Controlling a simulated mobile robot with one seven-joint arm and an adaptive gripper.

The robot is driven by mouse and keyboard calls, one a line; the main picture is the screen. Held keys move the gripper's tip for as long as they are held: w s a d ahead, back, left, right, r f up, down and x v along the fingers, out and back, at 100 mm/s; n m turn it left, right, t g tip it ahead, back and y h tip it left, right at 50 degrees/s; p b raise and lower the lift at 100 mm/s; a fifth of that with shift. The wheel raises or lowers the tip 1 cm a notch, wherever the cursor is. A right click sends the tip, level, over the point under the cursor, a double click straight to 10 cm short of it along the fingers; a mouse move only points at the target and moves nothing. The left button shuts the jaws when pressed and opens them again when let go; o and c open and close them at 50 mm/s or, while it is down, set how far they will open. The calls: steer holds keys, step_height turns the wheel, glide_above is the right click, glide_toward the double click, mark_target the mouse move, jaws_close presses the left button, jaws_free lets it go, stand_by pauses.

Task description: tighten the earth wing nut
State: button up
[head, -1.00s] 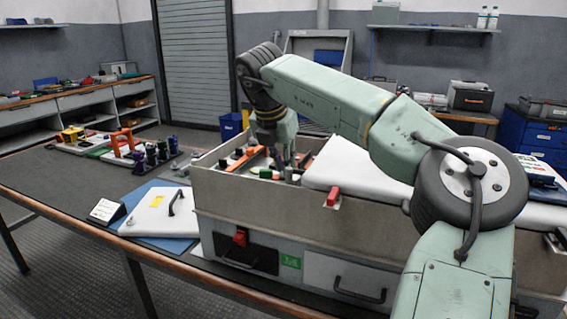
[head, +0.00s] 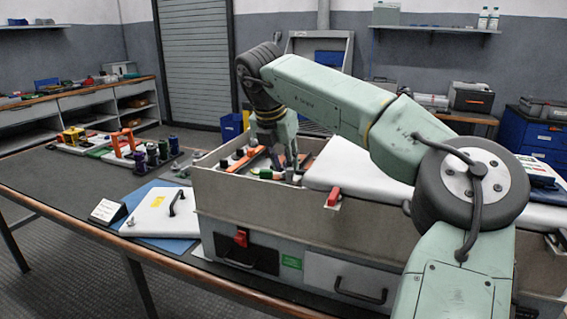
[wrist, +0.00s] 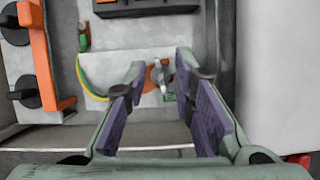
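The earth wing nut (wrist: 162,76) is a small grey metal piece on an orange copper strip. It sits just beyond my fingertips in the wrist view, a little nearer the right finger. A green-and-yellow wire (wrist: 92,88) runs to the strip from the left. My gripper (wrist: 158,72) is open, its purple pads apart with nothing between them. In the head view my gripper (head: 286,165) points down inside the grey box; the wing nut cannot be made out there.
The box (head: 265,205) has a front wall close to my gripper. An orange bar with black knobs (wrist: 42,55) stands on the left inside, and a black block (wrist: 145,8) lies at the back. A white cover (head: 355,165) is on the right. A white lid (head: 158,213) lies on the bench.

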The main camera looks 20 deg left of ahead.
steer(key=v, duration=1.2)
